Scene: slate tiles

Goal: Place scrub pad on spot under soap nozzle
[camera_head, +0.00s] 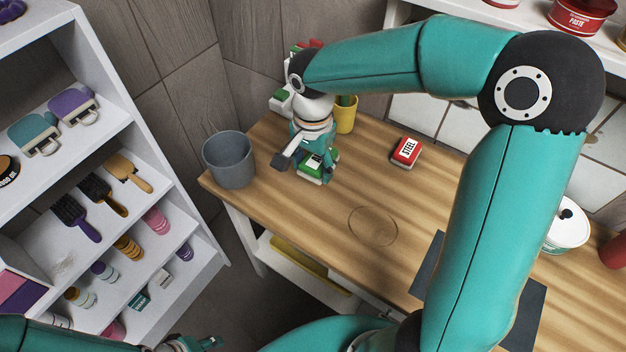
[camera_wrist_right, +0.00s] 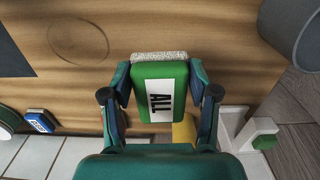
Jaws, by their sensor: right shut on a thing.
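The scrub pad (camera_head: 313,168) is green with a white label and a pale, rough underside. My right gripper (camera_head: 315,160) is shut on it near the table's far left corner, and its fingers grip both sides in the right wrist view (camera_wrist_right: 160,95). I cannot tell whether the pad touches the table. A white fixture with a green part (camera_head: 281,96), possibly the soap nozzle, stands behind my right wrist, partly hidden; the spot under it cannot be made out. My left gripper (camera_head: 200,343) is partly visible at the bottom edge, its opening unclear.
A grey bucket (camera_head: 229,160) stands left of the pad. A yellow cup (camera_head: 346,116) is behind it. A red STEEL pad (camera_head: 407,151) lies to the right. A faint ring (camera_head: 373,226) marks the wooden table (camera_head: 345,195), with bare wood around it. Shelves (camera_head: 130,95) stand left.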

